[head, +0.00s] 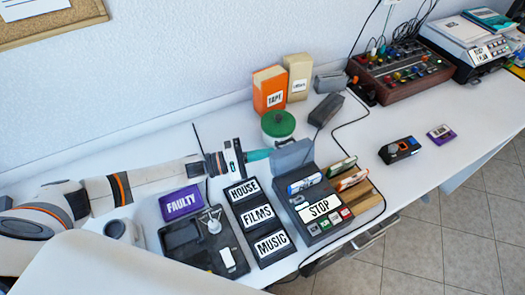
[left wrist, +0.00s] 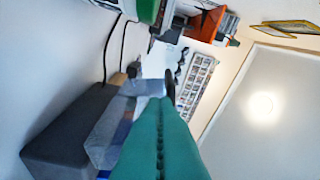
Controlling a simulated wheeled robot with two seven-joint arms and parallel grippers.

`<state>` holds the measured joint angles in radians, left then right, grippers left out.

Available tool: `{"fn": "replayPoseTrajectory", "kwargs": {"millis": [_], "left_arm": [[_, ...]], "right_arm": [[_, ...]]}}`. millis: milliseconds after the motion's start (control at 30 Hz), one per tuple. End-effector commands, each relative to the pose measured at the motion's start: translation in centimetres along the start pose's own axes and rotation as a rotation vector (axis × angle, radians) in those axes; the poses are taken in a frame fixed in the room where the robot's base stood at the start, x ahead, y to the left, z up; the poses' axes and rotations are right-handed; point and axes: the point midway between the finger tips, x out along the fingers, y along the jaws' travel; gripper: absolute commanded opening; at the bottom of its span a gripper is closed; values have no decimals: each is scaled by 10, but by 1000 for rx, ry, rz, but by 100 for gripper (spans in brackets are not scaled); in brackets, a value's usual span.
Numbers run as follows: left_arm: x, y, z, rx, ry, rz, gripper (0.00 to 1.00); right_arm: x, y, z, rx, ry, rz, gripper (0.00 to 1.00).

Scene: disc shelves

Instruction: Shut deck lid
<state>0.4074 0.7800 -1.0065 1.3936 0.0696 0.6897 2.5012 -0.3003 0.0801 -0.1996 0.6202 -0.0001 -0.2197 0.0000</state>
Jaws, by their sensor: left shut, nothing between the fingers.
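The dark grey tape deck (head: 338,222) with a STOP label sits on the white bench. Its grey lid (head: 291,156) stands raised at the back, above a blue-and-white cassette (head: 304,184) in the deck. My left gripper (head: 268,154) reaches in from the left. Its teal fingers are shut and empty, with the tips beside or behind the raised lid; I cannot tell whether they touch. The shut fingers also show in the left wrist view (left wrist: 157,103), with a see-through grey panel, probably the lid, at their left. My right gripper is not in view.
Three label trays, such as FILMS (head: 257,217), stand left of the deck. A wooden cassette rack (head: 362,200) is close on its right. A green-lidded pot (head: 278,124) and a dark grey block (head: 326,110) with a cable stand behind.

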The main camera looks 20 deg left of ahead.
Motion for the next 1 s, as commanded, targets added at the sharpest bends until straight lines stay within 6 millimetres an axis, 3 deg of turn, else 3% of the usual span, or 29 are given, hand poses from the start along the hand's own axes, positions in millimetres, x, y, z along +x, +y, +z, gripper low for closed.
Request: {"fn": "replayPoseTrajectory", "kwargs": {"millis": [767, 1000], "left_arm": [[2, -7, -7, 111, 1, 28, 0], [4, -14, -14, 206, 1, 52, 0]], "right_arm": [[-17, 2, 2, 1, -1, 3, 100], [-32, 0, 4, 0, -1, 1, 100]]}}
